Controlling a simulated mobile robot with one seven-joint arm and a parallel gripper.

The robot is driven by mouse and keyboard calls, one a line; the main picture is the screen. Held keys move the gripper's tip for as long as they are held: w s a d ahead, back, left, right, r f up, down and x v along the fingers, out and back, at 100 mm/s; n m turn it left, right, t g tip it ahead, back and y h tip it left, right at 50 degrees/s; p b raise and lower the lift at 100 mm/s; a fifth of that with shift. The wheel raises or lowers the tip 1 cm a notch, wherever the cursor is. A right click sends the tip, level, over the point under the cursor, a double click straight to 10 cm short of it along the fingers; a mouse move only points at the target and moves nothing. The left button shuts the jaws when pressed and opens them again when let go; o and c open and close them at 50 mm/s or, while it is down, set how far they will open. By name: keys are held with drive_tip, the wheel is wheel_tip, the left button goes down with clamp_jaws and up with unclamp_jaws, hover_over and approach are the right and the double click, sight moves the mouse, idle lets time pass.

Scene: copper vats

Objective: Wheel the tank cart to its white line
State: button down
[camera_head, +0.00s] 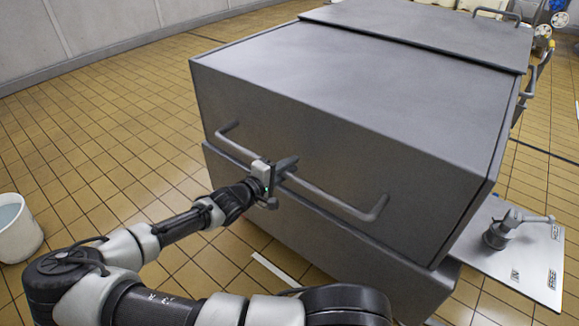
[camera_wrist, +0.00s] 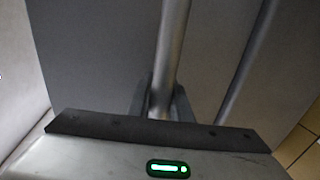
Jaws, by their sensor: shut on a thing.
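The tank cart (camera_head: 350,130) is a large grey metal box with a lid, filling the middle and right of the head view. A long bar handle (camera_head: 335,198) runs across its near face. My gripper (camera_head: 277,178) is shut on this handle, left of its middle. In the wrist view the handle bar (camera_wrist: 173,45) runs between my gripper's fingers (camera_wrist: 161,103). A short piece of white line (camera_head: 277,271) shows on the floor by the cart's near lower edge; the rest of it is hidden by the cart and my arm.
A white bucket (camera_head: 18,230) stands on the tiles at the far left. A flat metal plate (camera_head: 515,255) with a fitting on it lies right of the cart. Yellow-handled equipment (camera_head: 541,62) stands at the back right. The tiled floor left of the cart is clear up to the wall (camera_head: 100,22).

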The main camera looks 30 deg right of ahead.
sight(283, 172)
drive_tip(key=shift+f+p+v, duration=0.15)
drive_tip(key=shift+p+v, duration=0.15)
drive_tip(key=shift+v, duration=0.45)
drive_tip(key=shift+f+p+v, duration=0.1)
drive_tip(key=shift+p+v, duration=0.2)
drive_tip(key=shift+v, duration=0.45)
drive_tip(key=c, duration=2)
unclamp_jaws()
drive_tip(key=shift+w+f, duration=0.1)
drive_tip(key=shift+c, duration=0.2)
drive_tip(key=o, duration=0.4)
drive_tip(key=shift+d, duration=0.1)
drive_tip(key=shift+a, duration=0.2)
drive_tip(key=p+v, duration=0.3)
drive_tip(key=v, duration=1.4)
drive_tip(key=shift+d, duration=0.1)
